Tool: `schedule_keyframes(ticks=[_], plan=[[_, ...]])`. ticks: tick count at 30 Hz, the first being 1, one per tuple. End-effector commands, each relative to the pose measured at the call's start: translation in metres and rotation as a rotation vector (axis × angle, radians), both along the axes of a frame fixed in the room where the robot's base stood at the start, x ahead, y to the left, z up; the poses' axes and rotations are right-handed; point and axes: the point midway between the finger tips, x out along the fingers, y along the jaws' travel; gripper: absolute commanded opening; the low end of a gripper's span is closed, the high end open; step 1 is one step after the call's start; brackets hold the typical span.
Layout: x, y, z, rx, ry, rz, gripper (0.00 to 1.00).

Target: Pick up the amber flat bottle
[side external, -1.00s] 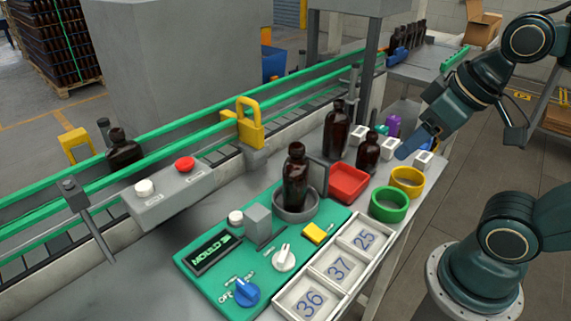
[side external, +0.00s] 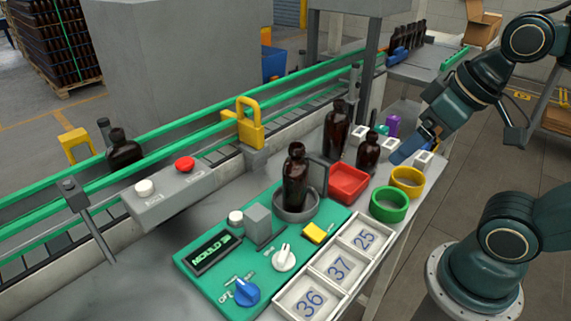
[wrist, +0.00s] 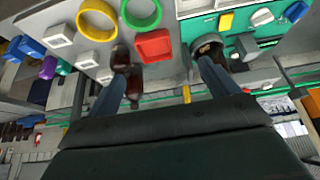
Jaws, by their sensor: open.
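Several dark amber bottles stand upright, and I cannot tell for certain which is the flat one. One bottle (side external: 296,180) stands in a grey ring on the green panel. A taller bottle (side external: 336,130) stands behind the red tray, with a smaller bottle (side external: 368,152) to its right. A broad-shouldered bottle (side external: 123,150) is on the conveyor. My gripper (side external: 408,150) is open and empty, right of the smaller bottle and apart from it. In the wrist view my gripper's blue fingers (wrist: 160,75) are spread; a bottle (wrist: 120,58) shows near the left finger, which partly hides what is behind.
A red tray (side external: 349,183), a green ring (side external: 389,204) and a yellow ring (side external: 407,181) lie near the bottles. White numbered trays (side external: 338,268) line the table's front edge. A green-railed conveyor (side external: 180,160) with a yellow clamp (side external: 247,122) runs behind.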

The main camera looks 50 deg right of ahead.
Motion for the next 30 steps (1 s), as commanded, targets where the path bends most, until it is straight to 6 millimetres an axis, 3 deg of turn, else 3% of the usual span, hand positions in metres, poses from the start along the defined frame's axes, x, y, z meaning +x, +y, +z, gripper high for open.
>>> schedule_keyframes(ticks=[11, 21, 30], plan=[[0.026, 0.019, 0.024, -0.022, 0.068, 0.166, 0.86], [0.079, 0.055, 0.058, -0.079, 0.191, 0.502, 0.86], [0.125, 0.085, 0.073, -0.141, 0.291, 0.802, 0.86]])
